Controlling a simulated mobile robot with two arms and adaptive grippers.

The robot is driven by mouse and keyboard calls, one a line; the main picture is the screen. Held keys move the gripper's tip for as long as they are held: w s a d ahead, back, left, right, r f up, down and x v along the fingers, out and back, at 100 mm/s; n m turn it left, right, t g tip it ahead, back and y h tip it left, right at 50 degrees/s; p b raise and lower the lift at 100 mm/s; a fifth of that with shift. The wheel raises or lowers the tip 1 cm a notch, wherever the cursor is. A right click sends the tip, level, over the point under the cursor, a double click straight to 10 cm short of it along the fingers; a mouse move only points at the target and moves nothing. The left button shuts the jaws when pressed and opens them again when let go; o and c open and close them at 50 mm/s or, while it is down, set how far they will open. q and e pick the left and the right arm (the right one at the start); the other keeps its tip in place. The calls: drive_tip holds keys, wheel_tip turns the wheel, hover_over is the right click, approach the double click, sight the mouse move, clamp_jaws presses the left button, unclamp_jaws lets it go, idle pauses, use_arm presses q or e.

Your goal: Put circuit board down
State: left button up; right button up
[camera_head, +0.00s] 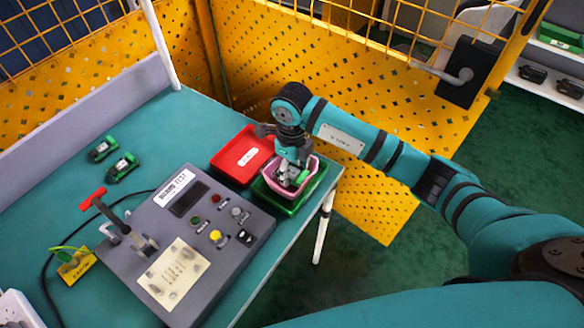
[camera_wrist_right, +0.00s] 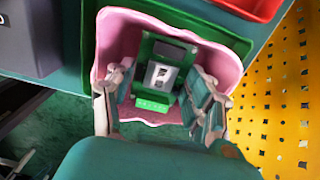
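The circuit board (camera_wrist_right: 162,76) is green with a grey and white component in its middle. In the wrist view it sits inside the pink bin (camera_wrist_right: 109,33). My right gripper (camera_wrist_right: 160,88) reaches down into the bin with its fingers spread, one on each side of the board. The fingers look apart, but I cannot tell whether one touches the board's edge. In the head view my right gripper (camera_head: 290,176) points down into the pink bin (camera_head: 311,172) and mostly hides the board. My left gripper is not in view.
The pink bin stands in a green tray (camera_head: 294,208) near the table's right edge. A red tray (camera_head: 228,160) adjoins it. A grey test box (camera_head: 190,235) with a red-handled clamp (camera_head: 93,198) stands left. Two green parts (camera_head: 122,167) lie farther back. Yellow fencing (camera_head: 290,75) surrounds the table.

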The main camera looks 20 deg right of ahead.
sight(292, 173)
drive_tip(key=o, duration=0.4)
drive_tip(key=shift+c, duration=0.2)
drive_tip(key=shift+r, duration=0.1)
drive_tip(key=shift+r+p, duration=0.85)
wheel_tip(292, 173, up, 11)
drive_tip(key=b, duration=0.3)
drive_tip(key=shift+r, duration=0.2)
